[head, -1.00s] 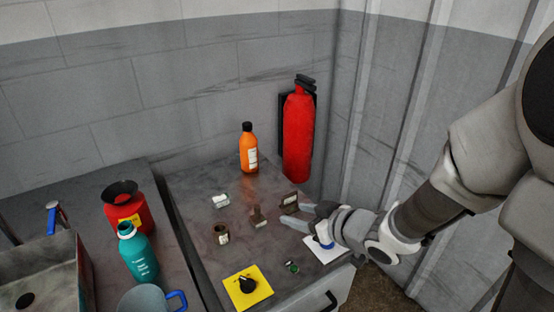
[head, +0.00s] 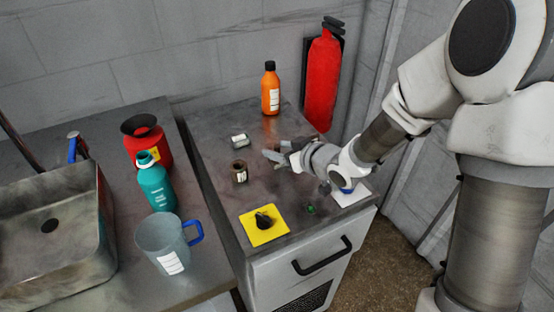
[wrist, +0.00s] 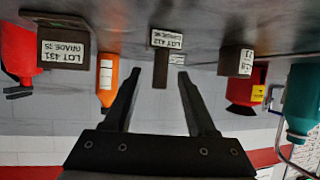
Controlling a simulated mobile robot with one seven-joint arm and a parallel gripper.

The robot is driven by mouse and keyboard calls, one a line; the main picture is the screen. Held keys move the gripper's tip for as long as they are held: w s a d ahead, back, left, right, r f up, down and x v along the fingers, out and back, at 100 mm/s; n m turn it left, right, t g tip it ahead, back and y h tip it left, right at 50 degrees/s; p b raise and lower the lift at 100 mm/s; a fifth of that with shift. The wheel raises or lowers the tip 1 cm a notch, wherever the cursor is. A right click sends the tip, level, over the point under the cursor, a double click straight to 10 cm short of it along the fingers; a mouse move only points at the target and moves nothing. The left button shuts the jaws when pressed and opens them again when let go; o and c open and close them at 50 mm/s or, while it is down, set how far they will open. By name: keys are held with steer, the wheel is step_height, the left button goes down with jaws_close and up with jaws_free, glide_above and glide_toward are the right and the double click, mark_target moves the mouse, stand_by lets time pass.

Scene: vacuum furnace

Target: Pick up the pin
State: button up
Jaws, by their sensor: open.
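I cannot tell the exact gap between fingertips and pin.
A yellow plate with black knob (head: 264,224) is in front.

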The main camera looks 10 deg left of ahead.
steer(key=x, duration=0.4)
steer(key=shift+w+f+b, duration=0.1)
steer(key=shift+f+b, duration=0.25)
steer(key=shift+c, duration=0.4)
jaws_close()
stand_by(0.7)
